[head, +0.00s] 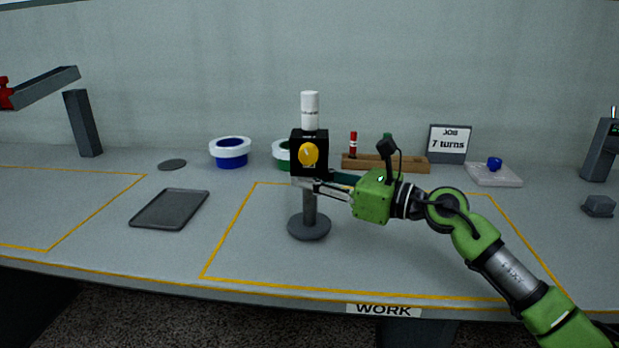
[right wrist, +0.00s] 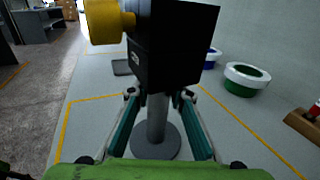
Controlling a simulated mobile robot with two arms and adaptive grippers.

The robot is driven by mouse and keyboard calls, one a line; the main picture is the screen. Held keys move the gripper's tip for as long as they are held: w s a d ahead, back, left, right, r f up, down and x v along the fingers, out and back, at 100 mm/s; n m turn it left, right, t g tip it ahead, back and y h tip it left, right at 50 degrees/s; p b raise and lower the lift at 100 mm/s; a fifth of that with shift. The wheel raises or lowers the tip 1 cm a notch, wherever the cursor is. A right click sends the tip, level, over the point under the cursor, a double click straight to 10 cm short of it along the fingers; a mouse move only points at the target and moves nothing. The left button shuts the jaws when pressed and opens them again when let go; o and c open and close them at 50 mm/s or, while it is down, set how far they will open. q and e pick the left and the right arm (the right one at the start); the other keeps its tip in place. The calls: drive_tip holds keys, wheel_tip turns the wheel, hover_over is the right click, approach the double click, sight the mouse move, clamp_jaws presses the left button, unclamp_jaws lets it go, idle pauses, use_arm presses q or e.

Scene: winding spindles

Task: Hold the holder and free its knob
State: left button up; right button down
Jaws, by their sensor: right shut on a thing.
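The holder (head: 309,138) stands upright inside the yellow-outlined work area. It has a round grey base, a grey post, a black block and a white cylinder on top. Its yellow knob (head: 308,154) sits on the front of the black block. My right gripper (head: 303,184) is shut on the holder's post, just below the block. In the right wrist view the fingers (right wrist: 157,100) lie on both sides of the post, under the black block (right wrist: 172,45). The knob (right wrist: 104,20) shows there at the upper left, with no finger on it. My left gripper is not in view.
A dark tray (head: 170,209) lies to the left. Behind stand a blue-and-white spool (head: 230,152), a partly hidden green one (head: 281,153), a wooden rack (head: 400,163) and a sign reading "7 turns" (head: 450,143). The table in front of the holder is clear.

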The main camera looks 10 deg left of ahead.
drive_tip(key=shift+f+b, duration=0.55)
drive_tip(key=shift+f, duration=0.05)
idle(0.6)
drive_tip(key=shift+f, duration=0.1)
